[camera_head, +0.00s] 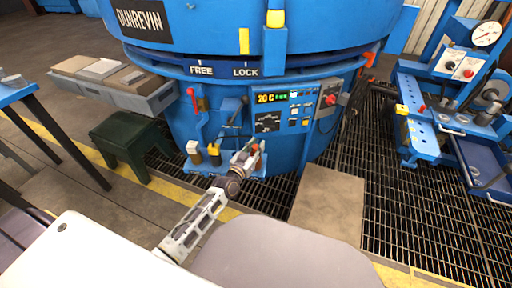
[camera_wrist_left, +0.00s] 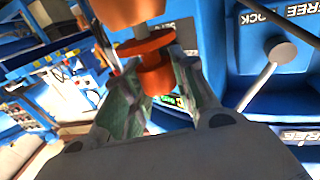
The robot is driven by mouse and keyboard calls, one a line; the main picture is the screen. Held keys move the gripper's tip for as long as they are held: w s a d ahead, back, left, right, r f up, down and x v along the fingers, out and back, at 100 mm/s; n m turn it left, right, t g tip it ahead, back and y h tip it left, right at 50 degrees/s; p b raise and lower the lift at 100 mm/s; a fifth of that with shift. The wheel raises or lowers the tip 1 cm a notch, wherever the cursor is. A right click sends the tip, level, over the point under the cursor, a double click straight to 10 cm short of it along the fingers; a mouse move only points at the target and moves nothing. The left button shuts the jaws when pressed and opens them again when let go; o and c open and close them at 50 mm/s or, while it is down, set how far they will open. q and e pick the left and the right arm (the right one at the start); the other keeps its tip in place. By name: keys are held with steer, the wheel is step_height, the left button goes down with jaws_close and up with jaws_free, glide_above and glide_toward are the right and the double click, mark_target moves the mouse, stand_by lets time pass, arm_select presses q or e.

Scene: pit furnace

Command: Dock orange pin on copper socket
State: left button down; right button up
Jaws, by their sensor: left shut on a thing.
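My left gripper (camera_head: 246,157) is at the small blue shelf on the front of the blue furnace. In the left wrist view its two fingers (camera_wrist_left: 145,62) are closed around the orange pin (camera_wrist_left: 155,78), a spool-like piece with a wide disc. The pin shows in the head view as a small orange-red spot (camera_head: 256,147) by the fingertips. A larger copper-orange rounded piece (camera_wrist_left: 128,10) sits just beyond the fingertips at the top edge of the wrist view. I cannot tell whether it is the copper socket or part of the pin. My right gripper is not in view.
On the shelf, a white-topped piece (camera_head: 193,148) and a yellow-topped piece (camera_head: 213,152) stand left of the gripper. The control panel (camera_head: 283,112) is close on the right. A red-handled lever (camera_head: 192,98) is at left. A green stool (camera_head: 127,138) stands on the floor.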

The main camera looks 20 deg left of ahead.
arm_select(q)
steer(key=shift+f+b, duration=0.35)
steer(key=shift+f, duration=0.15)
stand_by(0.8)
steer(key=c, duration=1.4)
jaws_free()
steer(key=shift+f, duration=0.1)
steer(key=shift+s, duration=0.15)
steer(key=s+p, duration=0.2)
steer(key=s, duration=0.1)
steer(key=s+a+p, duration=0.1)
steer(key=s, duration=0.3)
steer(key=s+p, duration=0.2)
steer(key=s, duration=0.1)
steer(key=shift+s+a+p, duration=0.25)
steer(key=shift+s+p, duration=0.05)
steer(key=shift+p, duration=0.05)
steer(key=shift+d, duration=0.1)
stand_by(0.4)
